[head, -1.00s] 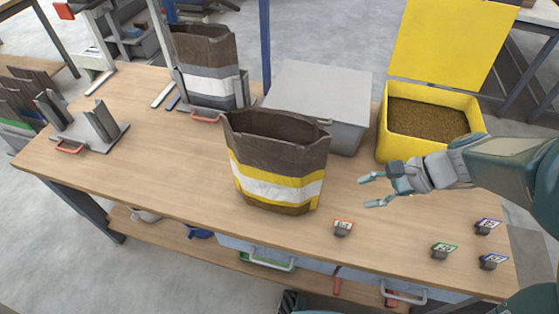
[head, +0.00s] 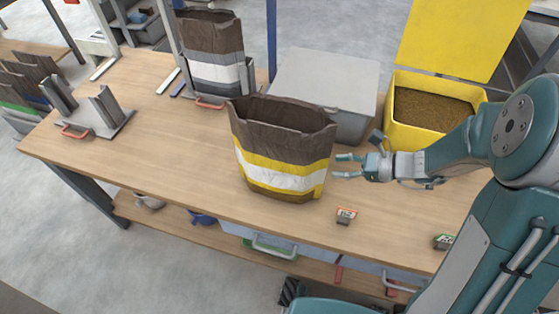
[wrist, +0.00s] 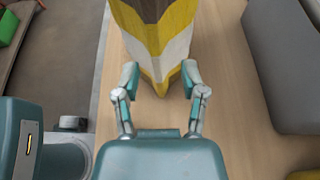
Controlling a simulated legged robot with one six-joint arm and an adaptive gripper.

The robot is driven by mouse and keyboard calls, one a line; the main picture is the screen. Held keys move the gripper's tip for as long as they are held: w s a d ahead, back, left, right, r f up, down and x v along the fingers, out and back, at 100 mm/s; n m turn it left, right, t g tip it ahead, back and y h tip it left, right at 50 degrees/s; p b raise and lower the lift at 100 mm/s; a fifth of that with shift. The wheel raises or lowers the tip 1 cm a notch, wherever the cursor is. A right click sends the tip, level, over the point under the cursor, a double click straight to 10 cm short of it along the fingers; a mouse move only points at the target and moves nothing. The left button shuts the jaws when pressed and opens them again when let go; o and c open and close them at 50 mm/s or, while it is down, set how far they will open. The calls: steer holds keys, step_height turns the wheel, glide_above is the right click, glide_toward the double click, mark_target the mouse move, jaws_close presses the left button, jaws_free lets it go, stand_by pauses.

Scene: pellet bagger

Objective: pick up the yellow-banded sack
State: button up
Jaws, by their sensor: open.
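The yellow-banded sack (head: 281,150) stands upright and open-topped on the workbench. It is brown with a white band between yellow bands. In the wrist view its lower side edge (wrist: 160,55) points between my fingers. My gripper (head: 345,166) is open, just right of the sack at the height of its bands. In the wrist view my gripper (wrist: 160,80) has one finger on each side of the sack's near edge, and the jaws are not closed on it. The sack's far side is hidden.
A grey-banded sack (head: 213,55) stands behind left in a holder. A grey lidded bin (head: 325,85) and an open yellow pellet bin (head: 395,133) stand behind my gripper. A metal stand (head: 100,115) is at left.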

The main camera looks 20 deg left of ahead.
steer(key=x, duration=0.4)
steer(key=shift+s+a, duration=0.15)
steer(key=shift+a, duration=0.25)
jaws_close()
steer(key=shift+r, duration=0.15)
